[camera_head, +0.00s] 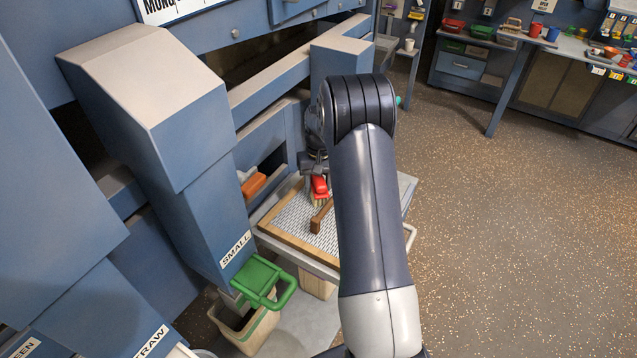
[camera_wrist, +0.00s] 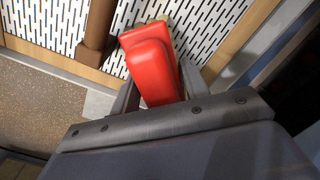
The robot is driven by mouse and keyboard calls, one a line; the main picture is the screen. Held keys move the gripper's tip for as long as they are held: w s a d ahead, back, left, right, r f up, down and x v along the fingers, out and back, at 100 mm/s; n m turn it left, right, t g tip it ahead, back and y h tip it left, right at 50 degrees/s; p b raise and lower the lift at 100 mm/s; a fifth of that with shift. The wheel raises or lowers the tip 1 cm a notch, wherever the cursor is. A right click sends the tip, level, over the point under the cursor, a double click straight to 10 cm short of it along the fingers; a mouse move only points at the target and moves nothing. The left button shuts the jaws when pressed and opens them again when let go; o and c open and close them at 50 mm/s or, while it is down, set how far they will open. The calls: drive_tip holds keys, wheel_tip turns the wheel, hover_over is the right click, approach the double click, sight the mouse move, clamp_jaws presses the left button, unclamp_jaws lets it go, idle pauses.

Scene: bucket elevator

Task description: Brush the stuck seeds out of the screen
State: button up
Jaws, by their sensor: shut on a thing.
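The screen (camera_head: 290,215) is a slotted metal sheet in a wooden frame, lying on a pale tray-like stand; its slots also show in the wrist view (camera_wrist: 50,22). A wooden bar (camera_head: 318,219) stands out from the screen. My gripper (camera_head: 317,172) is shut on the red handle of a brush (camera_head: 320,187). The brush's pale bristles point down over the screen, beside the wooden bar. In the wrist view the red handle (camera_wrist: 152,68) sits between my gripper's fingers (camera_wrist: 155,95). I cannot tell whether the bristles touch the screen. No seeds can be made out.
A blue chute marked SMALL (camera_head: 200,190) stands left of the screen. Below it are a green-handled slide (camera_head: 262,277) and a bin (camera_head: 248,332). An orange object (camera_head: 254,184) lies in a recess behind the screen. The speckled floor (camera_head: 510,220) at the right is clear.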

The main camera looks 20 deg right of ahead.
sight(286, 229)
drive_tip(key=shift+s+a+r, duration=0.2)
drive_tip(key=shift+s+a, duration=0.5)
drive_tip(key=shift+a, duration=0.3)
drive_tip(key=shift+s+a+b, duration=0.2)
drive_tip(key=shift+s+a, duration=0.5)
drive_tip(key=shift+a, duration=0.2)
drive_tip(key=shift+s+a+b, duration=0.25)
drive_tip(key=shift+s+a, duration=0.4)
drive_tip(key=shift+a, duration=0.3)
drive_tip(key=shift+s+a+b, duration=0.2)
drive_tip(key=shift+s+a, duration=0.5)
drive_tip(key=shift+a, duration=0.2)
drive_tip(key=shift+s+a+r, duration=0.1)
drive_tip(key=shift+s+a, duration=0.55)
drive_tip(key=shift+a, duration=0.25)
drive_tip(key=shift+s+a+r, duration=0.1)
drive_tip(key=shift+s+a, duration=0.55)
drive_tip(key=shift+a, duration=0.2)
drive_tip(key=shift+s+a+r, duration=0.1)
drive_tip(key=shift+s+a, duration=0.55)
drive_tip(key=shift+a, duration=0.25)
drive_tip(key=shift+w+d+r+p, duration=0.1)
drive_tip(key=shift+r+p, duration=0.95)
drive_tip(key=shift+r, duration=0.5)
drive_tip(key=shift+w+d+r+p, duration=0.1)
drive_tip(key=shift+r+p, duration=0.9)
drive_tip(key=shift+r, duration=0.5)
drive_tip(key=shift+r, duration=0.1)
